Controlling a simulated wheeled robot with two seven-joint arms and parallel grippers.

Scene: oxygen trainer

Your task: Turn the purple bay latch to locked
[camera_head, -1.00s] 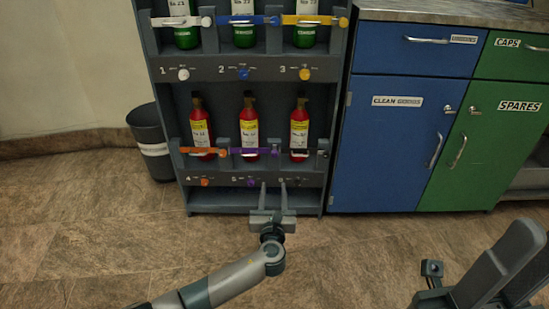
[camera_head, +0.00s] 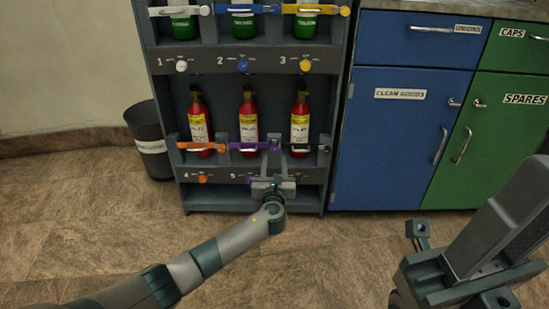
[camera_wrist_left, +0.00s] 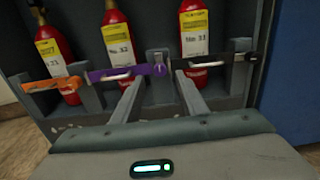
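The purple latch (camera_head: 248,146) lies roughly level across the front of bay 5, before a red cylinder (camera_head: 249,122). In the left wrist view the purple latch (camera_wrist_left: 118,74) has a round purple knob (camera_wrist_left: 160,69) at its right end. My left gripper (camera_head: 273,160) is at the right end of this latch, in front of the divider between the two right-hand bays. In the wrist view my left gripper (camera_wrist_left: 160,85) is open, its fingers apart with the knob between their tips. Contact cannot be told. My right arm's end (camera_head: 490,245) is at the lower right; its finger state is unclear.
An orange latch (camera_head: 200,146) is to the left and a black latch (camera_head: 308,148) to the right, close to my left fingers. Numbered knobs sit below. A grey bin (camera_head: 150,150) and blue cabinet (camera_head: 395,150) flank the rack. The floor in front is clear.

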